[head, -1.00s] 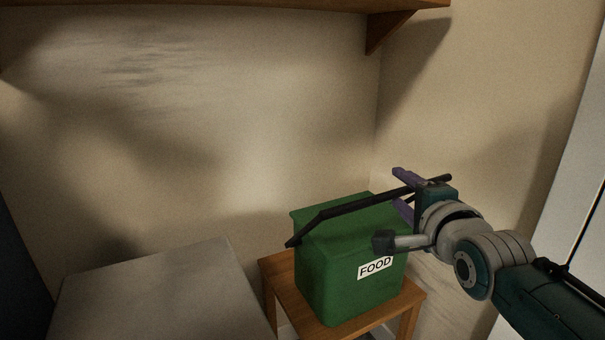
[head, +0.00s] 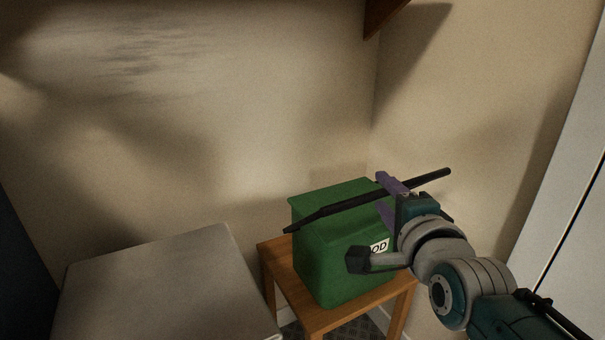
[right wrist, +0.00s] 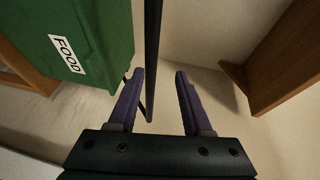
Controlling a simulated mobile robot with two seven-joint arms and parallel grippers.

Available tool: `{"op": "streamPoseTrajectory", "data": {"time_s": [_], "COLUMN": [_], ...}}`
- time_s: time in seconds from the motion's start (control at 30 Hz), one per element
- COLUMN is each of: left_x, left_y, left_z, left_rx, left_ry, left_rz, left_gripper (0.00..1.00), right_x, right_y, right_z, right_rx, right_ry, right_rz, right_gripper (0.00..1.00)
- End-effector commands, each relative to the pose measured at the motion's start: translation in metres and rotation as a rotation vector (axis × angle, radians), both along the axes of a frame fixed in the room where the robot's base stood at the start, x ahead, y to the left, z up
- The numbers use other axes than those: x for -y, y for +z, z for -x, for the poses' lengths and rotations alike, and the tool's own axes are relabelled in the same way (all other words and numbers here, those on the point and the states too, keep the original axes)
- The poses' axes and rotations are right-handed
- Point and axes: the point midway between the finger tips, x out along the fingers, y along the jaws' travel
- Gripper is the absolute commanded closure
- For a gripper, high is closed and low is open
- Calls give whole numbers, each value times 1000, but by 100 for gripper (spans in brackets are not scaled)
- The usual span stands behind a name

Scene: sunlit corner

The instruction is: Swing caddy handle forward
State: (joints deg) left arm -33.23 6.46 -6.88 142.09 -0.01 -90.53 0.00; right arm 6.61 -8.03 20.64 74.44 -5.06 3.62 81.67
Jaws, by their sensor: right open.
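The green caddy (head: 325,265) stands on a small wooden table, its white FOOD label partly covered by my right arm in the head view. It also shows at the upper left of the right wrist view (right wrist: 108,25). Its black handle (head: 345,208) crosses over the caddy's top and extends past it to the right. My right gripper (head: 381,193) is open at the handle, beside the caddy's right end. In the right wrist view the handle bar (right wrist: 152,45) runs between the two open purple fingers (right wrist: 160,74), nearer the left one. My left gripper is out of view.
The wooden table (head: 282,279) is only a little larger than the caddy. A grey flat-topped unit (head: 160,285) stands to its left. Walls close the corner behind and to the right, and a wooden shelf bracket (head: 385,15) is above.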

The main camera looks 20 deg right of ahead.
Motion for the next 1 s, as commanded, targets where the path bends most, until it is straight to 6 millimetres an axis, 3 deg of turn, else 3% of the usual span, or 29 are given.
{"op": "streamPoseTrajectory", "data": {"time_s": [0.4, 0.73, 0.87, 1.0], "left_x": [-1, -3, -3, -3], "left_y": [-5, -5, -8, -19], "left_z": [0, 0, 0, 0], "left_rx": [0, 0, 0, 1], "left_ry": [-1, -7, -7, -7], "left_rz": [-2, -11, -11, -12], "left_gripper": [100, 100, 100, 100], "right_x": [-41, -45, -35, 4], "right_y": [-12, -13, -13, -11], "right_z": [5, 6, 8, 17], "right_rx": [1, 1, -3, -23], "right_ry": [0, 0, 1, 16], "right_rz": [-2, -3, 36, 220], "right_gripper": [51, 52, 67, 83]}}
